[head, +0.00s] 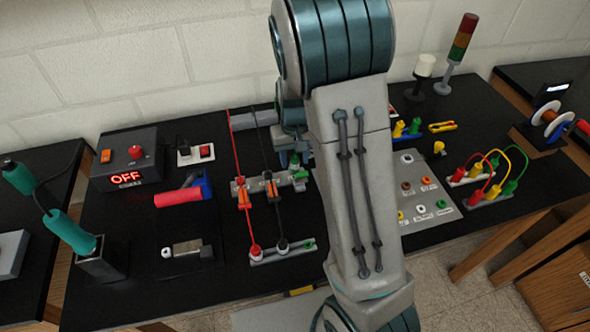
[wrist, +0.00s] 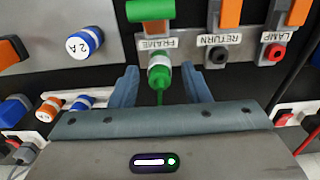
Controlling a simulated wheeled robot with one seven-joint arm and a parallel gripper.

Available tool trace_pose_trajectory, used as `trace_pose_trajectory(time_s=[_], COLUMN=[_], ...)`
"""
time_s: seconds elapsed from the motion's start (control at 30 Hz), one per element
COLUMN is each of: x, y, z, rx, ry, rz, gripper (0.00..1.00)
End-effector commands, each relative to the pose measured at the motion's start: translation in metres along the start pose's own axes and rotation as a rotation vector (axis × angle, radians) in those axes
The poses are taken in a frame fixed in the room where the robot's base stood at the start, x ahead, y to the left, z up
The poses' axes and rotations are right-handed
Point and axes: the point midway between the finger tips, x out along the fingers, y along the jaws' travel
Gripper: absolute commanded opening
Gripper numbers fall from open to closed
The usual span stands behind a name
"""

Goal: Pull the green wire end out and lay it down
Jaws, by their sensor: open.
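The green wire end (wrist: 159,72) shows in the wrist view, a green plug with a pale band, at the terminal labelled FRAME (wrist: 157,43). A thin green wire trails from it towards my gripper. My gripper (wrist: 160,82) is open, with one blue-grey finger on each side of the plug. Gaps show between the fingers and the plug. In the head view my arm covers much of the middle of the bench, and a bit of green (head: 295,160) shows beside it at the terminal row (head: 250,187).
Red and black wires run over the RETURN (wrist: 220,48) and LAMP (wrist: 274,46) terminals' row. A blue-and-white 2 A fuse (wrist: 84,43) is to the left. A grey strip with a green socket (head: 308,244) lies in front. Bare black bench (head: 225,270) shows at front left.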

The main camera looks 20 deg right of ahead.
Motion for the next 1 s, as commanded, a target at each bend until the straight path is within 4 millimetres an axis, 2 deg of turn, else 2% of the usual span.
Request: trace_pose_trajectory(time_s=[0.03, 0.17, 1.0], x=[0.0098, 0.0149, 0.0142], y=[0.0003, 0.0004, 0.0003], z=[0.0, 0.0, -0.0001], rx=[0.001, 0.001, 0.0], ry=[0.0, 0.0, 0.0], rz=[0.0, 0.0, 0.0], gripper=[0.43, 0.43, 0.43])
